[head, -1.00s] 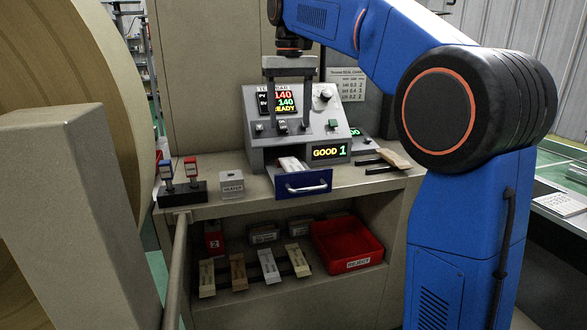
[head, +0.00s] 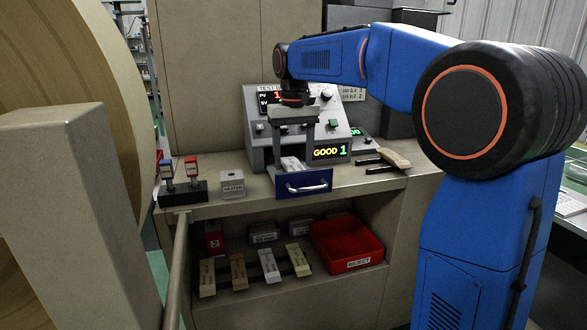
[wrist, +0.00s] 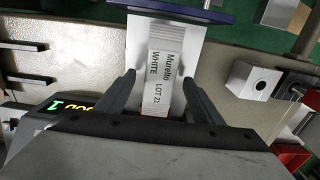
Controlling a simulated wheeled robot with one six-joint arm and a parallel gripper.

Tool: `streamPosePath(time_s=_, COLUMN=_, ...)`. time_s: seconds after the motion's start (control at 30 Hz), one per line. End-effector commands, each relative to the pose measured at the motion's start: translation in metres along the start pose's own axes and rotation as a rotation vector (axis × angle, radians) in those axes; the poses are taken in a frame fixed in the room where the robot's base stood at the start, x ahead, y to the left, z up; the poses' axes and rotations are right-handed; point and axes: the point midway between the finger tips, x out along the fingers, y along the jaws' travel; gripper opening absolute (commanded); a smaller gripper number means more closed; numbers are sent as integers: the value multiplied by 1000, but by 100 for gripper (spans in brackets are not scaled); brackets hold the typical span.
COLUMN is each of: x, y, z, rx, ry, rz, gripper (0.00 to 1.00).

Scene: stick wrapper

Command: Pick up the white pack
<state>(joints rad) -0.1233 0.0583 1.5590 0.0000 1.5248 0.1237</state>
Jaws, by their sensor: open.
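A white pack (head: 291,163) lies in the pulled-out drawer with the blue front (head: 303,184), below the tester display. In the wrist view the white pack (wrist: 163,78) carries a label reading "Murello WHITE LOT 21". My gripper (head: 293,156) points down over the drawer. In the wrist view its fingers (wrist: 159,76) are open, one on each side of the pack, with gaps between. The near end of the pack is hidden by the gripper body. I cannot tell exactly how far the tips are above the drawer floor.
The tester (head: 255,135) stands right behind my gripper, its display reading "GOOD 1". A small grey box (head: 232,184) and a stand with red and blue tops (head: 183,190) are to the left. A tan pack (head: 395,158) lies right. Below are several packs (head: 268,266) and a red reject bin (head: 347,243).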

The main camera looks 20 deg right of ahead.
Motion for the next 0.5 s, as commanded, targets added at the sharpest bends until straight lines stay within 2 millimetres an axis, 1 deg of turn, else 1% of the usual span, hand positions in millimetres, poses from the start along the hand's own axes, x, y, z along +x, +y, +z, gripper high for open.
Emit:
streamPosePath(time_s=0.1, x=4, y=0, z=0, rx=0, ry=0, rz=0, gripper=61)
streamPosePath(time_s=0.3, x=5, y=0, z=0, rx=0, ry=1, rz=0, gripper=61)
streamPosePath(time_s=0.37, x=5, y=0, z=0, rx=0, ry=1, rz=0, gripper=47)
streamPosePath(time_s=0.4, x=4, y=0, z=0, rx=0, ry=1, rz=0, gripper=37)
streamPosePath(time_s=0.47, x=4, y=0, z=0, rx=0, ry=1, rz=0, gripper=23)
streamPosePath(time_s=0.5, x=4, y=0, z=0, rx=0, ry=1, rz=0, gripper=18)
